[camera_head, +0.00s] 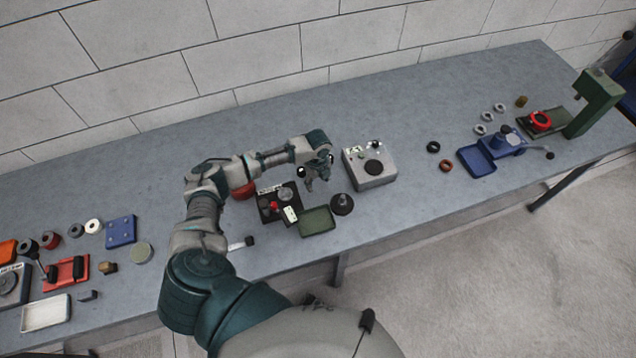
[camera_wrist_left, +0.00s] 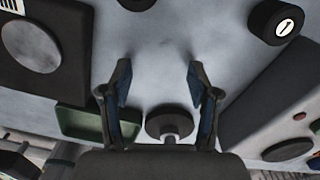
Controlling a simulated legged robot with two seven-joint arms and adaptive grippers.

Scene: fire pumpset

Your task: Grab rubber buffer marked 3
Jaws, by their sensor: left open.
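My left gripper (camera_head: 317,183) is open and empty above the grey bench, between a dark control panel and a grey box. In the left wrist view its two fingers (camera_wrist_left: 160,85) are apart over bare bench. A short black cylinder (camera_wrist_left: 278,22) with a white round label lies at the upper right of that view; I cannot read its mark for certain. A black round piece with a stud (camera_head: 342,204) stands near the front edge; it also shows below the fingertips in the wrist view (camera_wrist_left: 168,122). Another dark round piece (camera_wrist_left: 137,4) is cut off at the top.
A green tray (camera_head: 317,221) lies left of the studded piece. The grey box (camera_head: 369,167) with a black disc stands to the right. The dark panel (camera_head: 277,204) stands to the left. Rings and a blue fixture (camera_head: 490,154) are farther right.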

